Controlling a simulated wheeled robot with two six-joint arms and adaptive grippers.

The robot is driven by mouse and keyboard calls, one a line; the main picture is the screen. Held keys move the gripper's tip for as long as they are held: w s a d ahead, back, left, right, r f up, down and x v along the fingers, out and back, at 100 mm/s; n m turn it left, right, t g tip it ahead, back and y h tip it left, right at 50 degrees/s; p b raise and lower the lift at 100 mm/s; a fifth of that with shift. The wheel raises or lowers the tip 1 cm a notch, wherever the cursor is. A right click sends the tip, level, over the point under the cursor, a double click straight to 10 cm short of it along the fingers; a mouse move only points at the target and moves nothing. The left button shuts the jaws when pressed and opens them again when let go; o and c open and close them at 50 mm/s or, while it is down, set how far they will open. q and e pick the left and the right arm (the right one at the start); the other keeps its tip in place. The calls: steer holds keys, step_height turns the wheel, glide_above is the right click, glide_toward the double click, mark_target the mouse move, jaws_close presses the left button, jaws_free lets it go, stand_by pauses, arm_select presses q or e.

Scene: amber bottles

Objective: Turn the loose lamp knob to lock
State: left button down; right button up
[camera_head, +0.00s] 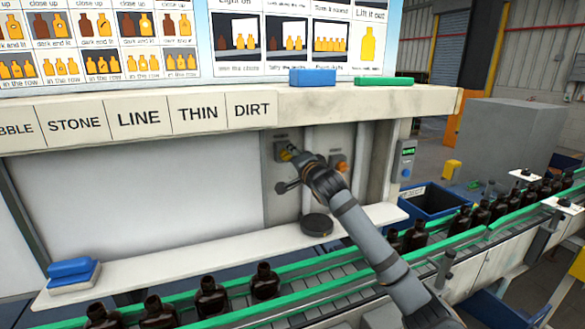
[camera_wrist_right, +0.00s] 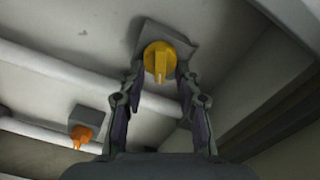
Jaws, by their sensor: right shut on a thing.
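The yellow knob (camera_wrist_right: 160,57) sits on a grey square plate (camera_wrist_right: 168,37) on the wall, with its raised grip bar pointing down in the right wrist view. In the head view the knob (camera_head: 285,154) is small and partly covered by my right gripper (camera_head: 293,153). My right gripper (camera_wrist_right: 160,73) is shut on the knob, one finger on each side of it. An orange knob (camera_wrist_right: 81,134) on its own grey box is to the lower left in the right wrist view. It also shows right of my gripper in the head view (camera_head: 340,163). My left gripper is not in view.
A ledge (camera_head: 225,245) runs below the panel, with a round black object (camera_head: 317,225) on it and stacked blue and white blocks (camera_head: 72,273) at left. Amber bottles (camera_head: 265,283) stand along the green-railed conveyor. A blue bin (camera_head: 437,203) is at right.

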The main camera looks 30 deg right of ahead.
steer(key=shift+f+m+b, duration=0.15)
steer(key=shift+m+b, duration=1.1)
steer(key=shift+b, duration=0.2)
steer(key=shift+f+m+b, duration=0.15)
steer(key=shift+m+b, duration=1.1)
steer(key=shift+b, duration=0.15)
steer(key=o, duration=1.1)
steer(key=shift+o, duration=0.2)
steer(key=shift+s, duration=0.1)
steer(key=v, duration=0.7)
